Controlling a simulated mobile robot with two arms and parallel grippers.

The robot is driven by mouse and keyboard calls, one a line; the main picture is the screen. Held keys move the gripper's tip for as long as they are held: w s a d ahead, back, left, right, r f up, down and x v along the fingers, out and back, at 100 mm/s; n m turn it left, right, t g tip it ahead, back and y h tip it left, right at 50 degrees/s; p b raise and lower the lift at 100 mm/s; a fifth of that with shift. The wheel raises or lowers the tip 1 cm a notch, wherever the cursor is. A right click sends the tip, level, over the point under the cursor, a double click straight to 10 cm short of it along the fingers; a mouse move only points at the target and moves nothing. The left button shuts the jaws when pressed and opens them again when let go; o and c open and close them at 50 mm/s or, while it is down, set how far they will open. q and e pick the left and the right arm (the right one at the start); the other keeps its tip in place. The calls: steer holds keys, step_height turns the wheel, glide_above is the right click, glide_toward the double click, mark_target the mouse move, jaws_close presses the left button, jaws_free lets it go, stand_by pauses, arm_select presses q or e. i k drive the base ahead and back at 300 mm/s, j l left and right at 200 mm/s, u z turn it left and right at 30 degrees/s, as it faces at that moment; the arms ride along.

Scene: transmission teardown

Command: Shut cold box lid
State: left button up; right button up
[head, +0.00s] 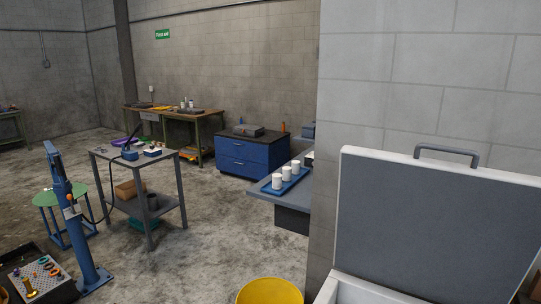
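The cold box lid (430,225) stands raised at the right of the head view, close to the block wall. Its broad face is grey with a white border, and a grey bar handle (447,151) sits on its top edge. Below it the white rim of the cold box (362,293) shows at the bottom edge. The rest of the box is cut off by the frame. Neither of my grippers shows in this view.
A yellow bucket (270,291) stands on the floor left of the box. A counter with a blue tray (286,180) of white cups is behind it. A grey cart (137,165) and a blue stand (83,235) are left. Floor between is clear.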

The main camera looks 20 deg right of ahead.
mark_target(441, 232)
steer(key=z, duration=1.7)
